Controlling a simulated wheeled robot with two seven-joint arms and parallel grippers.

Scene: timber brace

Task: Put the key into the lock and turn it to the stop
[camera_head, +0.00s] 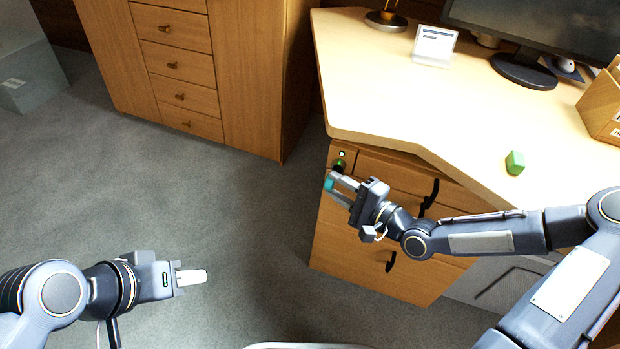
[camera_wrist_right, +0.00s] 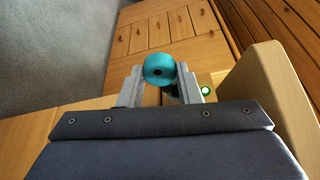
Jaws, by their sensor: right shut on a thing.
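The key's round teal head (camera_wrist_right: 159,69) sits between the fingertips of my right gripper (camera_wrist_right: 160,78), which is shut on it. In the head view the teal head (camera_head: 329,184) shows at the tips of my right gripper (camera_head: 343,187), in front of the desk cabinet's upper left corner. The lock (camera_head: 339,166) is a dark round piece there, just behind the fingers, with a lit green lamp (camera_head: 342,154) above it. The key's shaft is hidden, so I cannot tell whether it is in the lock. My left gripper (camera_head: 192,277) hangs over the floor, seemingly empty; its finger gap is not visible.
The desk top (camera_head: 430,95) overhangs the cabinet close to my right gripper. Dark drawer handles (camera_head: 430,195) stick out near my right wrist. A green block (camera_head: 515,162) lies on the desk.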

